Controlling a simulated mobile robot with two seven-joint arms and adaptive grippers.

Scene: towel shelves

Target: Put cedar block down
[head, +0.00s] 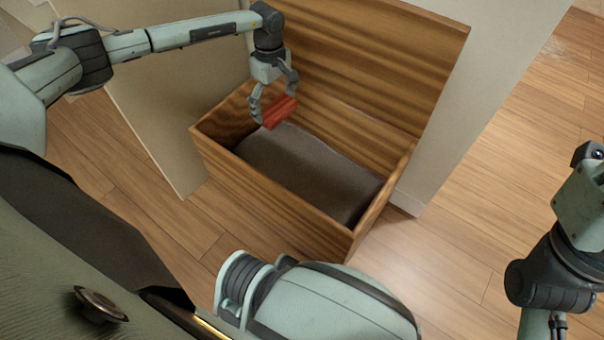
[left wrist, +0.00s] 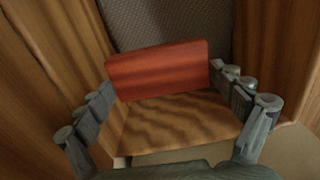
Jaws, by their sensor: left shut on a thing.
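The cedar block (head: 280,112) is a small reddish block. My left gripper (head: 271,108) is shut on it and holds it over the left part of an open wooden chest (head: 322,233). In the left wrist view the block (left wrist: 158,70) sits between the two fingers of the gripper (left wrist: 160,90). A dark grey folded cloth (head: 310,170) lies inside the chest, below and to the right of the block; it also shows in the left wrist view (left wrist: 165,22). My right arm is at the right edge in the head view, but its fingers are not in view.
The chest's raised lid (head: 380,60) stands up at the back. Pale panels flank the chest, one at the left (head: 165,120) and one at the right (head: 485,90). The wooden floor (head: 460,240) is clear to the right of the chest.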

